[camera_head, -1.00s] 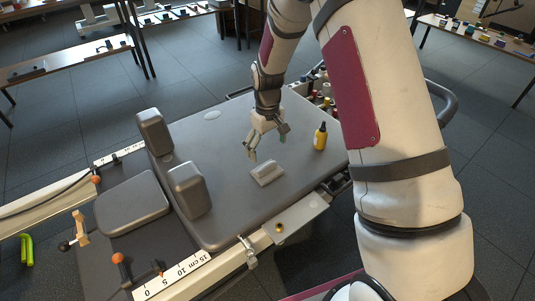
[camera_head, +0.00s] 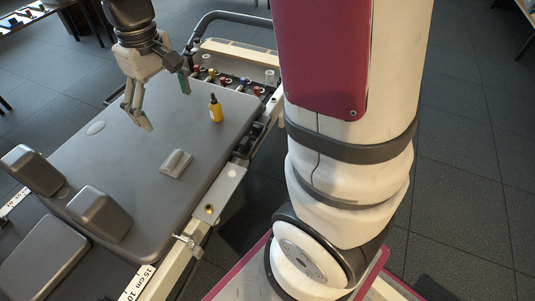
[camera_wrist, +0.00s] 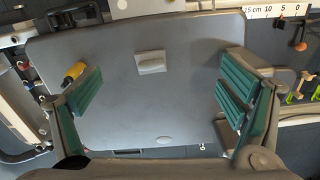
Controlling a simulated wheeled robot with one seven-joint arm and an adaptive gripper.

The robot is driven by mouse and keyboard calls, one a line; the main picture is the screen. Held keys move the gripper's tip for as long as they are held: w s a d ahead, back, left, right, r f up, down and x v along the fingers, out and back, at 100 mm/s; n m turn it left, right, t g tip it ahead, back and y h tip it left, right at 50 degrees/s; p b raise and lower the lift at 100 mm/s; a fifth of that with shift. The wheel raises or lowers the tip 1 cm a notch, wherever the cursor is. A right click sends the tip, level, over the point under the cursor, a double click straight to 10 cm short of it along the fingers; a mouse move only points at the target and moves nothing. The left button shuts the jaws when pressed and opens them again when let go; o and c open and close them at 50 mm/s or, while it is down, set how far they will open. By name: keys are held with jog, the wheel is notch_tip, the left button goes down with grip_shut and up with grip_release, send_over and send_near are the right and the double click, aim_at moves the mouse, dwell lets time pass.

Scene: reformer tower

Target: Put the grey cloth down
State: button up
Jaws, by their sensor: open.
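A small light grey folded piece (camera_head: 176,163), which looks like the grey cloth, lies on the flat grey padded top (camera_head: 150,215). It also shows in the wrist view (camera_wrist: 151,62), near the top middle, on the bare pad. My gripper (camera_head: 160,99) is above the pad, up and to the left of the cloth in the head view, and apart from it. Its green-padded fingers are spread wide with nothing between them. They show at both sides of the wrist view (camera_wrist: 160,100).
Two grey shoulder blocks (camera_head: 100,212) rise at the pad's left end. A metal rail with a scale (camera_head: 150,275) runs along the front. Pad around the cloth is clear.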

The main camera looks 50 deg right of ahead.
jog(key=s+r+m, duration=0.1)
jog(key=s+r, duration=0.2)
jog(key=s, duration=1.1)
jog(key=s+r+m, duration=0.1)
jog(key=s+r, duration=0.3)
jog(key=s, duration=1)
jog(key=shift+s, duration=0.3)
notch_tip(320, 180, up, 30)
jog(key=t+p, duration=0.4)
jog(key=p, duration=2.4)
jog(key=shift+d, duration=0.2)
jog(key=shift+w+f, duration=0.1)
jog(key=shift+c, duration=0.4)
